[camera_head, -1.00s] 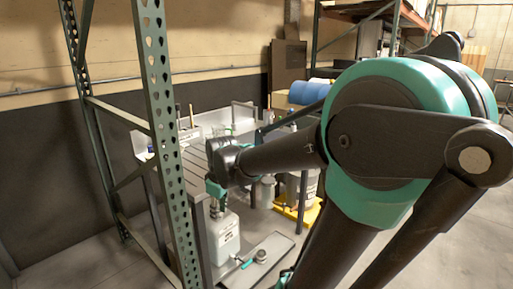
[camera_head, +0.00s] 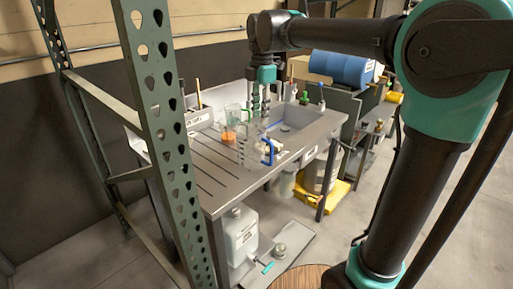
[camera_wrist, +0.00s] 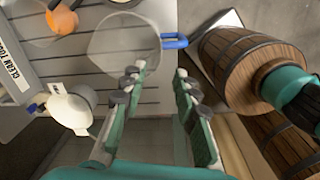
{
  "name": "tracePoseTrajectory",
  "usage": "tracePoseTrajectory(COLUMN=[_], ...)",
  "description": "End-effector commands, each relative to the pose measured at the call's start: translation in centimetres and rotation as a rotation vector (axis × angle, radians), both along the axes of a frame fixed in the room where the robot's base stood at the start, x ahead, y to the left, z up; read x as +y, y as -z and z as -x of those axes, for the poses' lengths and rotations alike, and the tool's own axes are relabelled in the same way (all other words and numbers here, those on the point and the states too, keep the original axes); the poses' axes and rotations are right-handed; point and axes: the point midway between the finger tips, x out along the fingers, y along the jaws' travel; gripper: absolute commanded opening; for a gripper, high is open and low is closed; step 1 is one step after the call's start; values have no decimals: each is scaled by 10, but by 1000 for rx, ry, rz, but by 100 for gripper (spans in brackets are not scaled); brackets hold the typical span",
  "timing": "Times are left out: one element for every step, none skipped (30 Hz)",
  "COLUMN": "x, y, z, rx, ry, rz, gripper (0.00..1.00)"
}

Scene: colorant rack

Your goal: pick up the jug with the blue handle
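A clear jug (camera_wrist: 120,45) with a blue handle (camera_wrist: 174,42) stands on the grooved bench in the wrist view, just beyond my fingertips. In the head view the clear jug (camera_head: 245,150) stands near the bench's front edge, its blue handle (camera_head: 267,152) on the right. My gripper (camera_head: 261,108) points down above the bench, behind the jug in the picture. In the wrist view my gripper (camera_wrist: 160,76) is open, its two fingers apart with nothing between them. The handle lies ahead of the gap.
A white pot (camera_wrist: 70,108) with a blue tip and an orange item (camera_wrist: 62,20) are at the left of the wrist view. Wooden barrels (camera_wrist: 225,65) are at its right. In the head view a sink (camera_head: 293,118) and a greenish pitcher (camera_head: 232,116) share the bench.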

Motion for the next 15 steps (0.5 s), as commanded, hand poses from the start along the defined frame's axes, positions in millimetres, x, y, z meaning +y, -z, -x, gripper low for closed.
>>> tracePoseTrajectory(x=[0,0,0,1,1,1,1,1,1,1,1,1,1,1,1], y=[11,17,25,31,37,44,49,54,60,63,66,69,71,73,74], z=[0,-1,-1,-1,-2,-2,-2,-2,-2,-2,-2,-2,-2,-2,-2], rx=[0,0,0,0,0,0,0,0,0,0,0,0,0,0,0], ry=[1,1,1,1,1,2,2,2,2,2,2,2,2,2,2], rz=[0,0,0,0,0,0,0,0,0,0,0,0,0,0,0], gripper=[30,30,30,30,30,30,30,30,30,30,30,30,30,30,30])
